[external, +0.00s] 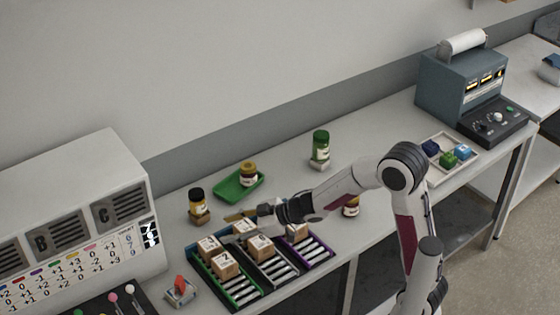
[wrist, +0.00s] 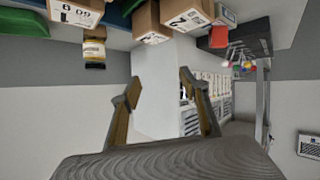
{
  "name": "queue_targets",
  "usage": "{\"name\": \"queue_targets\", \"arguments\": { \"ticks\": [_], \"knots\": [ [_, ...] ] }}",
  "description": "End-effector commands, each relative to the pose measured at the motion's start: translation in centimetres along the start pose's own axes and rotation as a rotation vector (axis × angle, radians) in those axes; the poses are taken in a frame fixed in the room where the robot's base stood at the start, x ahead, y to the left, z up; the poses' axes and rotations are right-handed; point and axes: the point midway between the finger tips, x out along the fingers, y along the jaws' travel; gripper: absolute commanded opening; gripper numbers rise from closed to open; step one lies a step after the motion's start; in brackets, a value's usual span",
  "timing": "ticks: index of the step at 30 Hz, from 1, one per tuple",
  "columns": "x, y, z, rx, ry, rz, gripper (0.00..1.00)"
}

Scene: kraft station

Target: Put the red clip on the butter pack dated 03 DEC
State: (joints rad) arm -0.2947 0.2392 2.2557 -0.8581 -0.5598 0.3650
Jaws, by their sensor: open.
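The red clip (external: 180,283) stands on a small grey holder at the front left of the bench in the external view. Several kraft-brown packs (external: 224,265) with white labels sit in a rack with green, black and purple lanes (external: 283,272). Labelled packs (wrist: 76,12) also show at the top of the wrist view, tilted and cut off. I cannot read 03 DEC on any label. My gripper (wrist: 160,87) is open, with nothing between its fingers. In the external view it is over the back of the rack, partly hiding packs there.
A green tray (external: 226,190) with a jar, and other jars (external: 320,148), stand behind the rack. A pale cabinet (external: 75,215) is at left. A blue-grey machine (external: 450,85) and a tray of coloured blocks (external: 440,178) are at right. Bench between is largely clear.

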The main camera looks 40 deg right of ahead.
Motion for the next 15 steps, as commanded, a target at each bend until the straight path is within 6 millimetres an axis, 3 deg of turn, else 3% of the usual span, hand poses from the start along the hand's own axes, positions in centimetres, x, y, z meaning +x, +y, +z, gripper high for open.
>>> {"name": "queue_targets", "arguments": {
  "ticks": [6,15],
  "knots": [
    [-5.3,5.2,0.2,0.041,-0.083,0.188,0.45],
    [-13.6,9.5,2.2,0.143,-0.211,0.393,0.45]
  ]
}}
